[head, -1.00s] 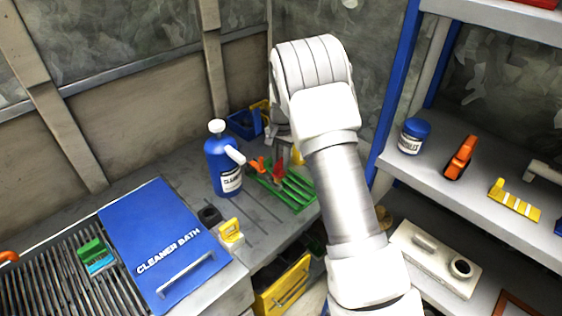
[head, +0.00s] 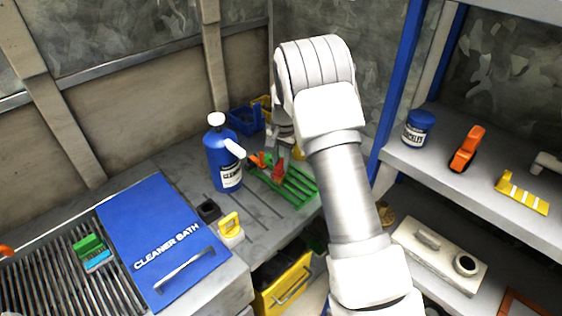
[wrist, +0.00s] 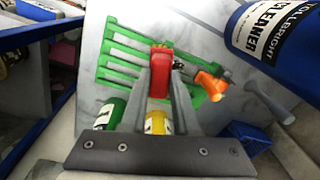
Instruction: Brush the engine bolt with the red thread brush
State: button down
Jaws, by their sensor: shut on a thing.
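The red thread brush shows as a red handle (wrist: 161,65) between my two fingers in the wrist view. In the head view its red part (head: 279,171) is over the green slotted rack (head: 302,188). My gripper (wrist: 161,85) is shut on it, pointing down at the rack. My wrist hides part of this in the head view. I cannot identify the engine bolt for certain; a small dark block (head: 208,211) sits on the bench.
An orange-handled tool (wrist: 212,82) lies at the rack beside the red brush. A blue cleaner bottle (head: 222,158) stands close left of the rack. A yellow-handled block (head: 230,229) and the blue cleaner bath lid (head: 165,245) are nearer. A shelf unit (head: 455,190) stands at right.

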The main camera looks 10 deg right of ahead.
jog(key=shift+f+b, duration=0.6)
jog(key=shift+f, duration=0.35)
jog(key=shift+w, duration=0.1)
jog(key=shift+w+a+r+p, duration=0.1)
jog(key=shift+w+a+p, duration=0.1)
jog(key=shift+w+a, duration=0.3)
jog(key=shift+w+a+r+p, duration=0.15)
jog(key=shift+w+a, duration=0.15)
jog(key=shift+w, duration=0.3)
jog(key=shift+w+a+f, duration=0.1)
jog(key=shift+w+a, duration=0.3)
jog(key=shift+w, duration=0.2)
jog(key=shift+w+a, duration=0.4)
jog(key=shift+w, duration=0.25)
jog(key=shift+s+d+f+b, duration=0.1)
jog(key=shift+s+d+b, duration=0.15)
jog(key=shift+s+d, duration=0.45)
jog(key=shift+s+d+f+b, duration=0.1)
jog(key=shift+s+d+b, duration=0.25)
jog(key=shift+s, duration=0.6)
jog(key=shift+s+d+f+b, duration=0.1)
jog(key=shift+s+d+b, duration=0.1)
jog(key=shift+s+d, duration=0.5)
jog(key=shift+s+a, duration=0.15)
